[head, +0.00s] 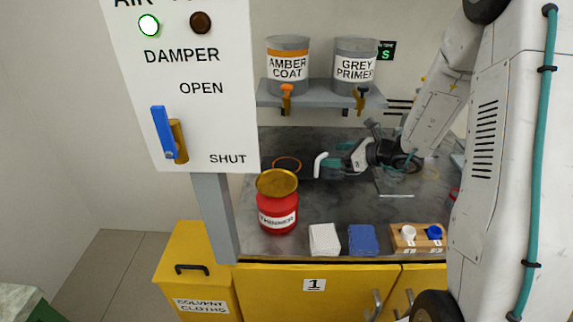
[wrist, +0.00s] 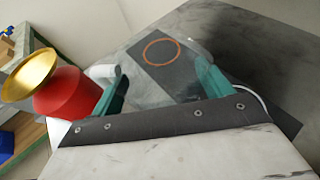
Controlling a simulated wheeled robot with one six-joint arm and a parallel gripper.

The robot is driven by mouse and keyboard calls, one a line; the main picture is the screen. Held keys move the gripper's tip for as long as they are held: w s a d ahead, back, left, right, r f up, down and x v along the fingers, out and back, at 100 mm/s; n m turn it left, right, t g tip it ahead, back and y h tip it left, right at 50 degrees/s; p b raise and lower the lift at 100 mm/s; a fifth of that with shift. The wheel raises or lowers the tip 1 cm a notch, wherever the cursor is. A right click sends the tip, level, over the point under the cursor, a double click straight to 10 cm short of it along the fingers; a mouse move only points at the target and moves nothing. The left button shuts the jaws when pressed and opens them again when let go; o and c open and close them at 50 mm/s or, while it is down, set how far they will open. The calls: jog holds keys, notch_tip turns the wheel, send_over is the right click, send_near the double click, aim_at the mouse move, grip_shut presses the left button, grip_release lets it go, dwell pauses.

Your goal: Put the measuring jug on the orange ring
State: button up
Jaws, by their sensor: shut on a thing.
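My gripper (head: 340,166) is low over the grey worktop, its teal fingers shut on the clear measuring jug (wrist: 160,92). The jug's see-through body lies between the fingers in the wrist view, and its white handle (head: 320,164) sticks out to the left in the head view. The jug is hard to make out; I cannot tell whether its base touches anything. The orange ring (head: 287,157) lies flat on a dark patch at the back left of the worktop. In the wrist view the ring (wrist: 146,54) shows beyond the jug, apart from the fingers.
A red thinner can (head: 277,215) with a gold funnel-like top (head: 277,183) stands front left of my gripper. A white block (head: 324,239), a blue block (head: 362,240) and a wooden caddy (head: 405,242) line the front edge.

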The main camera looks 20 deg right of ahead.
jog(key=shift+f, duration=0.1)
jog(key=shift+a+r+x, duration=0.2)
jog(key=shift+r+x, duration=0.25)
jog(key=shift+x, duration=2.4)
jog(key=shift+a+r+x, duration=0.25)
jog(key=shift+r+x, duration=0.2)
jog(key=shift+x, duration=2.45)
jog(key=shift+a+r+x, duration=0.2)
jog(key=shift+r+x, duration=0.25)
jog(key=shift+x, duration=2.4)
jog(key=shift+w+g, duration=0.2)
jog(key=shift+g, duration=0.1)
jog(key=shift+f, duration=0.15)
jog(key=o, duration=1)
jog(key=shift+c, duration=0.2)
jog(key=shift+o, duration=0.2)
